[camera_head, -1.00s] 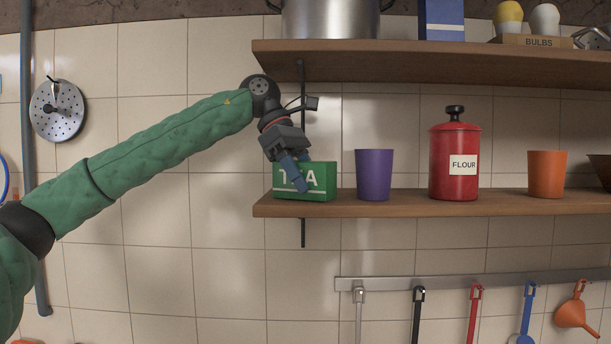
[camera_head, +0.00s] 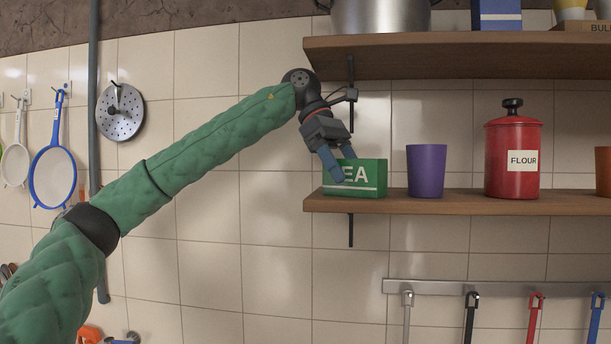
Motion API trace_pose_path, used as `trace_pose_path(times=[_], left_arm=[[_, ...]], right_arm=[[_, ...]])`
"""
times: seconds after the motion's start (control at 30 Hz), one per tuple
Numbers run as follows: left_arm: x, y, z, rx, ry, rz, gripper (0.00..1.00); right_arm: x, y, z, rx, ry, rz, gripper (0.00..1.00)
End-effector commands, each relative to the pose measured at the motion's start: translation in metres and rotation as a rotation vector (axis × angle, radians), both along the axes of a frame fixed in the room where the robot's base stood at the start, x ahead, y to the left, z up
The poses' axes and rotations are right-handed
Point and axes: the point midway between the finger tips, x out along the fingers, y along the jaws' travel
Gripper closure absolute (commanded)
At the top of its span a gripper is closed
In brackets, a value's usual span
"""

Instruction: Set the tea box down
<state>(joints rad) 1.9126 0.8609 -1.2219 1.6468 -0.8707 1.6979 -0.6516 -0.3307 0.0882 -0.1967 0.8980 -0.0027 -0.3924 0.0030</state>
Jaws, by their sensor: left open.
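The green tea box (camera_head: 372,178) stands upright on the left end of the lower wooden shelf (camera_head: 450,203). Its white lettering faces me, and the first letter is hidden behind my gripper. My left gripper (camera_head: 341,167) is open, with its blue fingers pointing down in front of the box's upper left part. I cannot tell whether a finger touches the box. My right gripper is not in view.
A purple cup (camera_head: 426,171) stands just right of the tea box, then a red flour canister (camera_head: 512,155) and an orange cup (camera_head: 603,170). The upper shelf (camera_head: 450,58) hangs above my gripper. Utensils hang from a rail (camera_head: 450,287) below.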

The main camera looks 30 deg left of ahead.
Motion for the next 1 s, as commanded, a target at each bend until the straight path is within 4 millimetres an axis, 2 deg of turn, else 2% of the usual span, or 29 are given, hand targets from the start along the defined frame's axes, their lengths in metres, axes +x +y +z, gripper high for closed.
trace_pose_path(times=[0.03, 0.2, 0.4, 0.5, 0.7, 1.0], left_arm=[[0.002, 0.01, -0.006, -0.002, 0.002, 0.002, 0.24], [0.005, 0.043, -0.005, -0.001, 0.0, 0.002, 0.24], [0.009, 0.077, -0.004, -0.002, 0.001, 0.002, 0.24], [0.01, 0.088, -0.003, 0.0, 0.001, 0.0, 0.24], [0.011, 0.101, -0.001, 0.0, 0.0, -0.001, 0.24], [0.011, 0.103, 0.0, 0.001, 0.001, -0.001, 0.24]], right_arm=[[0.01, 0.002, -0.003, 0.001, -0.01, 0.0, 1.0], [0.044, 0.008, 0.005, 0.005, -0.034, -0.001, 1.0], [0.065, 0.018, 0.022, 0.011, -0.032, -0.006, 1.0], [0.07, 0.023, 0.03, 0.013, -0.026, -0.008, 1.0], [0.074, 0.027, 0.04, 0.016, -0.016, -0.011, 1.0], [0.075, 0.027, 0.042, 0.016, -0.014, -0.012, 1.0]])
